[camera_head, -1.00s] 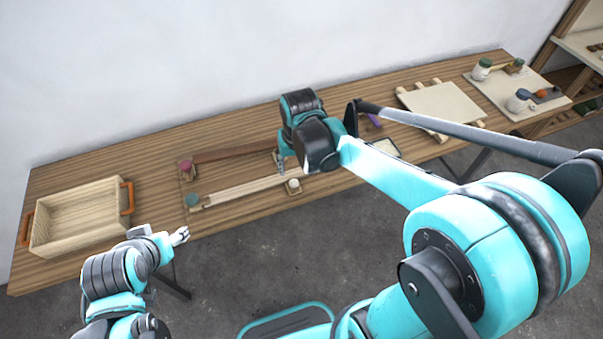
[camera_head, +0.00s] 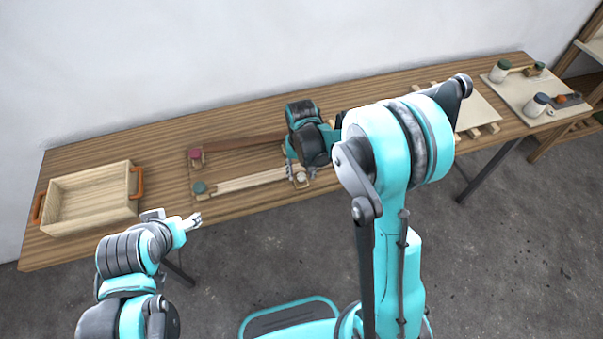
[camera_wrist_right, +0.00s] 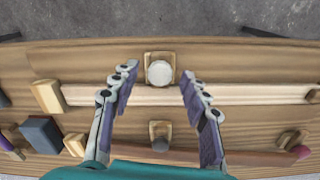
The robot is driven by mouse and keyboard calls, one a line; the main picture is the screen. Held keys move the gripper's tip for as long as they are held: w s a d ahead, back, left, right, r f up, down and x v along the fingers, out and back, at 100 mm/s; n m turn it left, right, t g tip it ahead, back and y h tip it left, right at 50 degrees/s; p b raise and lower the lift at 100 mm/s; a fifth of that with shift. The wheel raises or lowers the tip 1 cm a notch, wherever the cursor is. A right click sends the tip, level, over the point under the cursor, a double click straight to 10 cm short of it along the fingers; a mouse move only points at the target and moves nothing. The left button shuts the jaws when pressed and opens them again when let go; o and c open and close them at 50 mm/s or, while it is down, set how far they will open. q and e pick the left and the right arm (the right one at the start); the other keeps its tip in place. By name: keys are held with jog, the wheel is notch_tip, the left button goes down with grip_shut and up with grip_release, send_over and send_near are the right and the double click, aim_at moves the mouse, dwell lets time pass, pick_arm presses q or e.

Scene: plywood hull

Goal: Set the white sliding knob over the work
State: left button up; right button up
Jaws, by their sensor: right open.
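The white knob (camera_wrist_right: 160,72) stands on a small wooden block at the edge of a long pale strip (camera_wrist_right: 245,94). In the head view the white knob (camera_head: 301,179) is at the front end of the pale strip, partly hidden by my gripper. My right gripper (camera_wrist_right: 157,84) is open, its fingers on either side of the knob's line and apart from it; in the head view it (camera_head: 300,170) points down there. A second block with a dark grey knob (camera_wrist_right: 160,144) sits by the red-brown strip (camera_head: 240,142). My left gripper (camera_head: 192,221) is at the table's front edge, its jaws too small to judge.
A green knob (camera_head: 198,187) and a pink knob (camera_head: 194,153) are at the strips' left ends. A wooden tray (camera_head: 90,199) with orange handles stands at the left. Loose blocks, including a dark blue one (camera_wrist_right: 42,134), lie near my right gripper. A board with jars (camera_head: 535,94) is at the right.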

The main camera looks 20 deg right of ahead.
aim_at(298, 165)
grip_shut()
jog(key=shift+w+f, duration=0.1)
jog(key=shift+w, duration=1.5)
grip_release()
jog(key=shift+s, duration=0.1)
notch_tip(298, 165, up, 12)
